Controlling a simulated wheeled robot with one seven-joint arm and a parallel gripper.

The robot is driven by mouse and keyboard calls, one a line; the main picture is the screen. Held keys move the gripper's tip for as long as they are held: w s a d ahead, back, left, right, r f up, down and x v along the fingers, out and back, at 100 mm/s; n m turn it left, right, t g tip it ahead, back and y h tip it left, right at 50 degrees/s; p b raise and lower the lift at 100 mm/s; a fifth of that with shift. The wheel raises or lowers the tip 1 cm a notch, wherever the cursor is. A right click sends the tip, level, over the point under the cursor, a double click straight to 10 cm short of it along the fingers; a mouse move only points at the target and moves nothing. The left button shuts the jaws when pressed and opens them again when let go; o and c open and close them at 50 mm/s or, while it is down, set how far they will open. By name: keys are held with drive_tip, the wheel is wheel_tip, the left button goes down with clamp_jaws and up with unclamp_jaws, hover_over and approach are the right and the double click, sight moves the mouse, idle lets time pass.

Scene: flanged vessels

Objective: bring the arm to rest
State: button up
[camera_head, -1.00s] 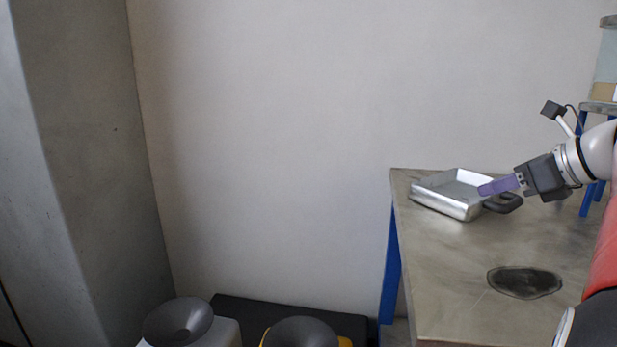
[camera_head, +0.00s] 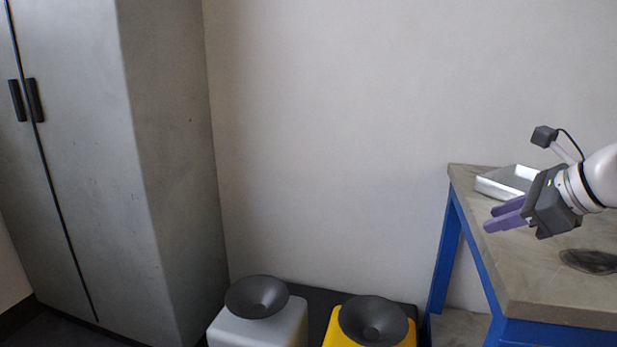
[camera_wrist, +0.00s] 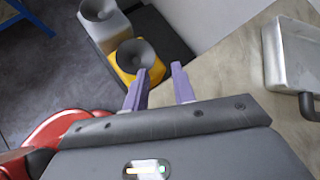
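My gripper (camera_head: 506,216) is at the right of the head view, above the near left part of the table, with its two purple fingers pointing left. In the wrist view the fingers (camera_wrist: 160,78) stand apart with nothing between them, so the gripper is open and empty. The metal tray (camera_head: 505,183) lies on the table behind my gripper, which partly hides it. It also shows in the wrist view (camera_wrist: 300,58), at the right, apart from the fingers.
The table (camera_head: 540,285) has blue legs and a dark round patch (camera_head: 592,261). On a dark base at the floor stand a white vessel (camera_head: 258,328) and a yellow vessel (camera_head: 375,325) with grey funnels. A grey cabinet (camera_head: 90,170) stands at the left.

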drive_tip(key=s+a+f+n+g+h, duration=0.1)
drive_tip(key=s+a+f+n+h, duration=0.1)
drive_tip(key=s+a+f+n, duration=0.6)
drive_tip(key=s+a+f+n+g+h, duration=0.1)
drive_tip(key=s+a+f+n+h, duration=0.2)
drive_tip(key=s+a+f+n, duration=0.4)
wheel_tip(320, 180, down, 5)
drive_tip(key=s+n, duration=0.1)
drive_tip(key=n, duration=0.9)
drive_tip(key=shift+s+a+n+g, duration=0.2)
drive_tip(key=shift+a+n+g, duration=0.1)
drive_tip(key=shift+a+g, duration=0.1)
drive_tip(key=shift+d, duration=0.15)
